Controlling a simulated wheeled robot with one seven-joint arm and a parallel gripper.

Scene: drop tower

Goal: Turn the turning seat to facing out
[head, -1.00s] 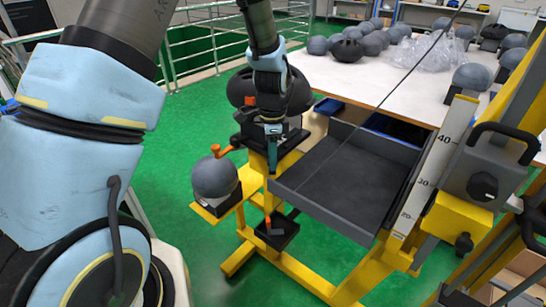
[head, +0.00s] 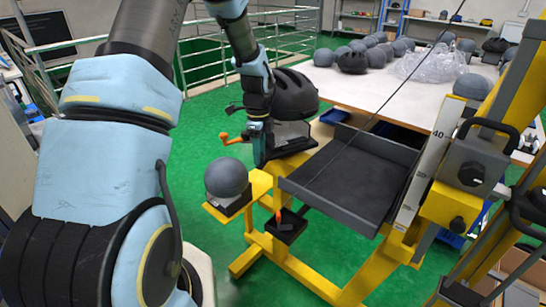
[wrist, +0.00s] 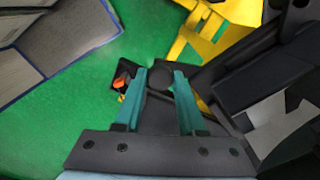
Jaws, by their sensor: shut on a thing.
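The turning seat (head: 292,136) is a grey and dark block beside the yellow frame, at the left of the black tray. A black helmet (head: 296,94) sits on it. An orange-ended lever (head: 233,139) sticks out to the left beside my gripper (head: 261,150), which is at the seat's near left side. In the wrist view my gripper (wrist: 165,85) has its teal fingers around a dark round part (wrist: 161,76), which looks like part of the seat. The gripper and wrist hide some of the seat, so how the two join is not clear.
A grey ball (head: 226,177) rests on a yellow bracket at the left. The large black tray (head: 350,172) and yellow rail (head: 460,205) stand right. Green floor (head: 195,125) is open at left.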

